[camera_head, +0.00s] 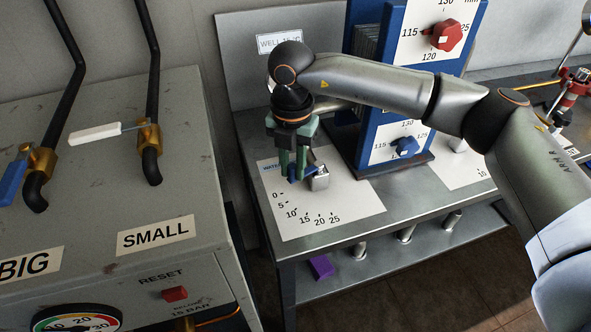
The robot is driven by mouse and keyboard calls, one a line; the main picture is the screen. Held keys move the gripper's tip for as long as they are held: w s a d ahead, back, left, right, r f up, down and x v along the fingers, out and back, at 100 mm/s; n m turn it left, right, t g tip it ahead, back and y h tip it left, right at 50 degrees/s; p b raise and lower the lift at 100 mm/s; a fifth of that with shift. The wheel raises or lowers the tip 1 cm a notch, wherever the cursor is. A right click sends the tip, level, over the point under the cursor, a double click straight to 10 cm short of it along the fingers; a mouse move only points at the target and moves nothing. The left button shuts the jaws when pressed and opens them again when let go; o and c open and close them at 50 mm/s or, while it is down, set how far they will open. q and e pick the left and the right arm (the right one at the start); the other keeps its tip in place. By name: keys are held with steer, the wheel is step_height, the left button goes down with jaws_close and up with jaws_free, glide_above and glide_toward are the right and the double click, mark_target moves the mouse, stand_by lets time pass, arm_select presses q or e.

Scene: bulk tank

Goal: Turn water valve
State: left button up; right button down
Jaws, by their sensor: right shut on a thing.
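The water valve is a small grey metal block (320,180) with a blue handle (309,169). It stands on a white plate (345,205) with a curved scale from 0 to 25 and a partly hidden "WATER" label. My right gripper (293,172) reaches down from above, its green fingers shut on the blue handle at the left of the block. The fingers hide part of the handle, so its exact pointing direction is hard to read. My left gripper is not in view.
A blue plate-stack unit (348,135) with a red knob (446,34) and a blue knob (405,146) stands right of the valve, under my right arm. A grey cabinet (110,200) with blue and white levers fills the left. A purple block (321,267) lies on the lower shelf.

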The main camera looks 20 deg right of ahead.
mark_target(293, 166)
steer(key=c, duration=0.7)
jaws_free()
steer(key=shift+c, duration=0.2)
step_height(293, 166, up, 13)
steer(key=shift+f, duration=0.2)
